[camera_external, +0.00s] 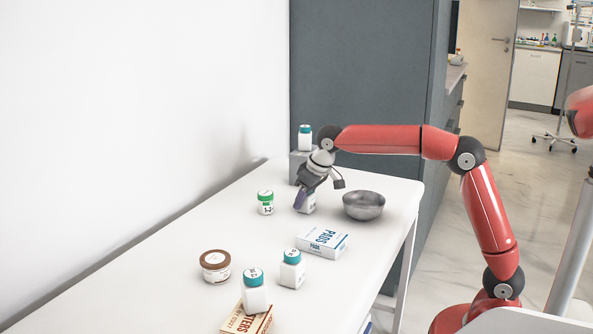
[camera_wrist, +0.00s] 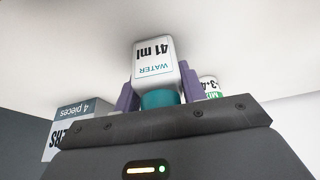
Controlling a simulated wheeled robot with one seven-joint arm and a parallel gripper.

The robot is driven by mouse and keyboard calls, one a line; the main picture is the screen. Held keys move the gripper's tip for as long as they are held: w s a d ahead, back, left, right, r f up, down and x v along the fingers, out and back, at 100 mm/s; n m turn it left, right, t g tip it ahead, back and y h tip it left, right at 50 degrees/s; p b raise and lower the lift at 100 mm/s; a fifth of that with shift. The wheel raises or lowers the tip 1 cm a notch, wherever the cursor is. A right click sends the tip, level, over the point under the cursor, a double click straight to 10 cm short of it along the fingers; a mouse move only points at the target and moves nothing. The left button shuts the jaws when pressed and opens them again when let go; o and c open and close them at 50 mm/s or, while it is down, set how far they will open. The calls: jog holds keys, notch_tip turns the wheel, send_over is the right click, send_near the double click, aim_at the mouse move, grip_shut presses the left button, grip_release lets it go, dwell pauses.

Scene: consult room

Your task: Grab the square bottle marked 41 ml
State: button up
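The square white bottle marked 41 ml (camera_wrist: 153,58), labelled WATER, has a teal cap (camera_wrist: 161,99) and sits between the purple fingers of my gripper (camera_wrist: 160,90) in the wrist view. The fingers lie close against both its sides, with no clear gap, so my gripper looks shut on it. In the external view my gripper (camera_external: 304,198) points down at the far part of the table, and the lower part of the bottle (camera_external: 309,207) shows beside the fingers. Whether its base touches the table is unclear.
A green-capped jar (camera_external: 265,203) stands left of my gripper, a metal bowl (camera_external: 363,206) right. Another teal-capped bottle (camera_external: 305,138) is on a grey box (camera_external: 297,168) behind. A PADS box (camera_external: 322,243), two teal-capped bottles, a brown-lidded jar (camera_external: 215,266) and a tan box are nearer.

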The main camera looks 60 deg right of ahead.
jog(key=c, duration=0.5)
jog(key=shift+o, duration=0.2)
